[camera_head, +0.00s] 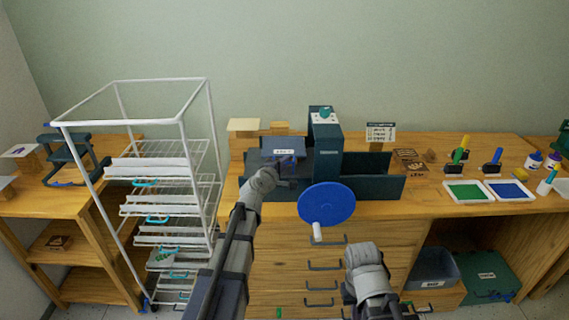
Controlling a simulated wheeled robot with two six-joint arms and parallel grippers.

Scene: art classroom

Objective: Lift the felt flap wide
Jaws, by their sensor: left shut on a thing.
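The felt flap (283,147) is a blue-grey sheet with a pale label, on the left side of a dark teal press (326,150). It appears raised and tilted above the press bed (370,187). My left gripper (287,164) is shut on the flap at its near edge; the arm and wrist partly hide the bed's left part. My right arm (366,262) is low in front of the drawers, away from the press. Its fingertips cannot be made out.
A large blue wheel (327,203) with a white handle projects from the press front, between my arms. A white wire drying rack (165,170) stands close on the left. Green (467,191) and blue (507,190) ink trays lie on the right of the wooden counter (425,203).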

